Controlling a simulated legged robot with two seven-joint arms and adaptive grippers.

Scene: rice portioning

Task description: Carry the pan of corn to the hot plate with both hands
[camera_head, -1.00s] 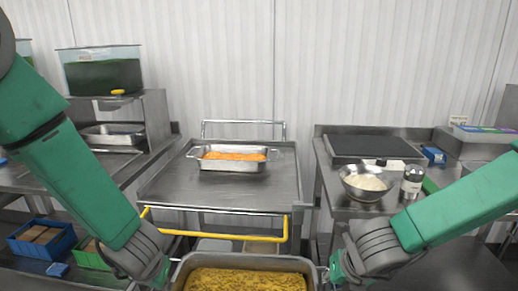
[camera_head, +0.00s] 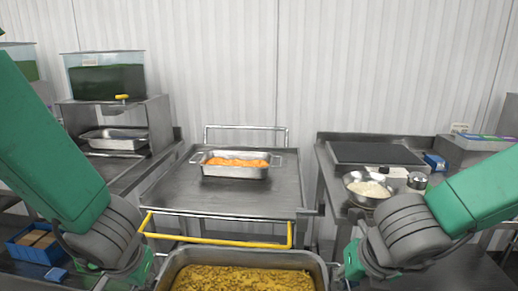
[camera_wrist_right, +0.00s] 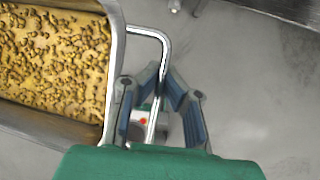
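The metal pan of corn (camera_head: 322,264) is at the bottom of the head view, level and in front of me, full of yellow corn; it also shows at the left of the right wrist view (camera_wrist_right: 113,60). My right gripper (camera_wrist_right: 163,77) has its blue-padded fingers closed around the pan's bar handle (camera_wrist_right: 148,34). My left gripper (camera_head: 148,268) is at the pan's left end; its fingers are mostly hidden, but the pan hangs level between both hands. A dark flat plate (camera_head: 375,153), which looks like the hot plate, lies on the right-hand table.
A steel cart (camera_head: 225,197) with a yellow rail (camera_head: 215,241) stands ahead, bearing a pan of orange food (camera_head: 236,171). A bowl of rice (camera_head: 368,187) and a jar (camera_head: 417,181) are on the right table. A shelf (camera_head: 150,110) and blue bin (camera_head: 36,245) are left.

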